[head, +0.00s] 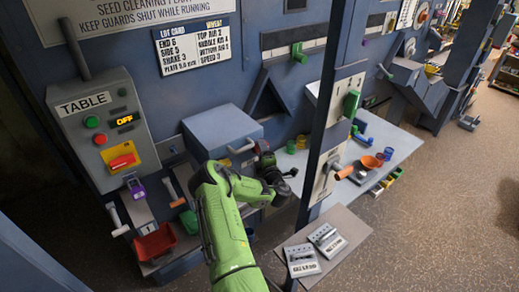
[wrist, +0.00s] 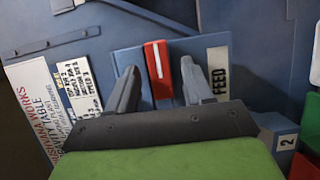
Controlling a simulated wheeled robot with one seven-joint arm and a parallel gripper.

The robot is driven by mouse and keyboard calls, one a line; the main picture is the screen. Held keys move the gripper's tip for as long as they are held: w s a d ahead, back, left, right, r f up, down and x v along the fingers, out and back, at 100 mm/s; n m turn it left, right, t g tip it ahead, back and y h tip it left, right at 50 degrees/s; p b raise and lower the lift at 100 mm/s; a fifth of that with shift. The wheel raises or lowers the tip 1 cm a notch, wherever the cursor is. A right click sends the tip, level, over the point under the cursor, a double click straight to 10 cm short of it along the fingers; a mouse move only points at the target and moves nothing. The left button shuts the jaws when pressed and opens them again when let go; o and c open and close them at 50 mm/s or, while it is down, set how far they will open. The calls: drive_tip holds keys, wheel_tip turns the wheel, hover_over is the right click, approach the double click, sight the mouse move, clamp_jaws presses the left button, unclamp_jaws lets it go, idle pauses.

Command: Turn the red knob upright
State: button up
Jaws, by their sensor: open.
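In the wrist view a red knob (wrist: 158,72) with a white stripe lies between the fingers of my gripper (wrist: 159,70). It sits on a blue plate beside a FEED label, which reads sideways in this view. The knob's stripe runs nearly up and down in that picture. The fingers are open, one on each side, with gaps showing; contact is not visible. In the head view my gripper (head: 277,182) is by the machine front, and this knob cannot be made out clearly. Another red knob (head: 122,161) lies nearly sideways on a yellow plate on the TABLE box.
The TABLE control box (head: 92,128) shows OFF. A blue box with a handle (head: 222,130) is left of my gripper. A dark post (head: 323,115) stands to its right, before a pale worktop (head: 390,146) with small items.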

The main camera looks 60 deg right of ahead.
drive_tip(key=shift+f, duration=0.1)
clamp_jaws()
drive_tip(key=shift+f+b, duration=0.15)
drive_tip(key=shift+b, duration=0.35)
drive_tip(key=n+t+y+b, duration=0.1)
drive_tip(key=n+t+b, duration=0.1)
drive_tip(key=n+b, duration=0.5)
drive_tip(key=n+t+y+b, duration=0.1)
drive_tip(key=n+t+b, duration=0.2)
drive_tip(key=n+b, duration=0.5)
drive_tip(key=d+f+n+t+y+b, duration=0.1)
drive_tip(key=n+t+b, duration=0.2)
drive_tip(key=b, duration=1.4)
drive_tip(key=shift+s+n+y+b, duration=0.15)
drive_tip(key=shift+n+y+b, duration=0.2)
drive_tip(key=shift+n, duration=1.85)
drive_tip(key=shift+r, duration=0.1)
